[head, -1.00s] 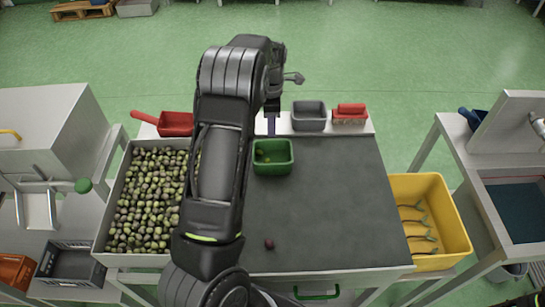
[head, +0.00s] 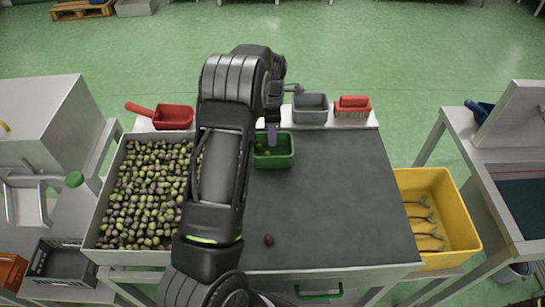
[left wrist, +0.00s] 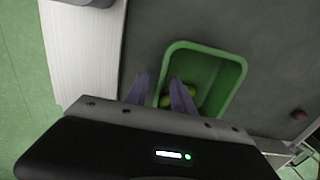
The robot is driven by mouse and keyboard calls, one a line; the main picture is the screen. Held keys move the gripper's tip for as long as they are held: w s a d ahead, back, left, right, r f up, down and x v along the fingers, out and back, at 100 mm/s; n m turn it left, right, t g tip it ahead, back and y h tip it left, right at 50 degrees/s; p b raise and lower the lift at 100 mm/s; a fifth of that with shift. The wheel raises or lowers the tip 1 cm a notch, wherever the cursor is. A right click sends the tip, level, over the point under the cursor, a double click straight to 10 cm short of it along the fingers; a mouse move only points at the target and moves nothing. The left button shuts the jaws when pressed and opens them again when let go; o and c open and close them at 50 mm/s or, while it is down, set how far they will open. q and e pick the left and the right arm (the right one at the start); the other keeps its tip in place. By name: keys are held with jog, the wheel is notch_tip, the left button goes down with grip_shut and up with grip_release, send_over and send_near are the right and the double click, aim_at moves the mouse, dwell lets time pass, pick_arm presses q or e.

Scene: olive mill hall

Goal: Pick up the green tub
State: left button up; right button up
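The green tub (head: 274,162) stands upright on the dark grey table top, near its back edge, with a few olives inside. It also shows in the left wrist view (left wrist: 236,72). My left gripper (head: 272,134) is at the tub's back wall, pointing down. How deep the fingertips reach is hard to tell. My right gripper is not in view.
An olive-filled tray (head: 150,195) is at left, a yellow crate (head: 436,215) at right. A dark olive (head: 268,240) lies on the otherwise clear table top.

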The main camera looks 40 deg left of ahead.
pick_arm(q)
jog(key=shift+c, duration=0.3)
dwell(0.4)
grip_shut()
dwell(1.1)
